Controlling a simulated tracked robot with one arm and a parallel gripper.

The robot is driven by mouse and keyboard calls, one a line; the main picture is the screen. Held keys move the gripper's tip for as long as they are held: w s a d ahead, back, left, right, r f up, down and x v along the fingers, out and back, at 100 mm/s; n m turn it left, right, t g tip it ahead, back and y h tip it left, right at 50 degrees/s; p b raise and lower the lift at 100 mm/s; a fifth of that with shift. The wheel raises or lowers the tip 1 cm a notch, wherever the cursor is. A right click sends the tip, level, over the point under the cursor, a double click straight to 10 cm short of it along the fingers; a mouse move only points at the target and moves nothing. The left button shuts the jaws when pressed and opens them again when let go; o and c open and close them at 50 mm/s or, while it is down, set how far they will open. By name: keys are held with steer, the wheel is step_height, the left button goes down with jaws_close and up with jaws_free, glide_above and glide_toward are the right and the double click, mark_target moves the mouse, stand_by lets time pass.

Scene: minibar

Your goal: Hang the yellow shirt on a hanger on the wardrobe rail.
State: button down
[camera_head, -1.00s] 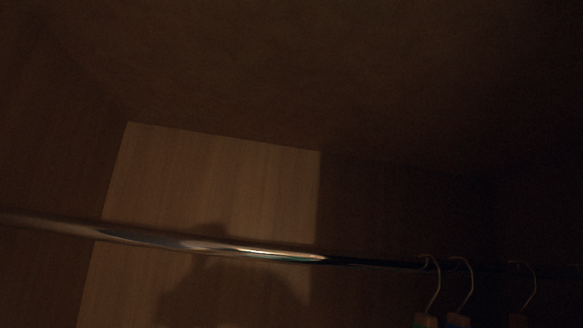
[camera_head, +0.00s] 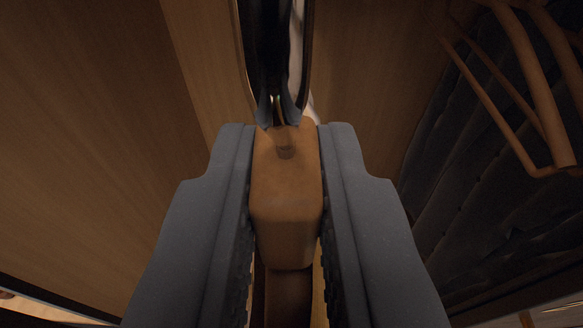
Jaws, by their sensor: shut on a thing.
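My gripper (camera_head: 286,190) is shut on the wooden neck block of a hanger (camera_head: 287,205), with one grey finger on each side. The hanger's shiny metal hook (camera_head: 306,50) rises from the block toward the camera at the top of the picture. Dark reflective metal shows within the hook; I cannot tell whether this is the rail or whether the hook is around it. The yellow shirt cannot be made out; only a thin yellowish sliver shows beside the block, below the fingers.
Other wooden hangers (camera_head: 538,85) are at the upper right, close to a dark quilted garment (camera_head: 480,120). A wooden wardrobe panel (camera_head: 90,140) fills the left side. A pale edge shows at the bottom left.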

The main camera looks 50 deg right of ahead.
steer(key=shift+r, duration=0.1)
steer(key=shift+w+d+p, duration=0.25)
steer(key=shift+w+d, duration=0.7)
steer(key=shift+d, duration=0.15)
steer(key=shift+w+d+p, duration=0.25)
steer(key=shift+w+d, duration=0.65)
steer(key=shift+d, duration=0.2)
steer(key=shift+w+d+p, duration=0.4)
steer(key=shift+w+d, duration=1.25)
steer(key=shift+d, duration=0.25)
steer(key=shift+w+d+p, duration=0.35)
steer(key=shift+w+d, duration=1.25)
steer(key=shift+d, duration=0.3)
steer(key=shift+w+d, duration=0.4)
steer(key=shift+d, duration=0.1)
steer(key=shift+w+d+p, duration=0.35)
steer(key=shift+w+d, duration=0.35)
steer(key=shift+d, duration=0.15)
steer(key=shift+w+d, duration=0.4)
steer(key=shift+d, duration=0.05)
steer(key=shift+w+d, duration=0.45)
steer(key=shift+d, duration=0.1)
steer(key=shift+w+d, duration=0.1)
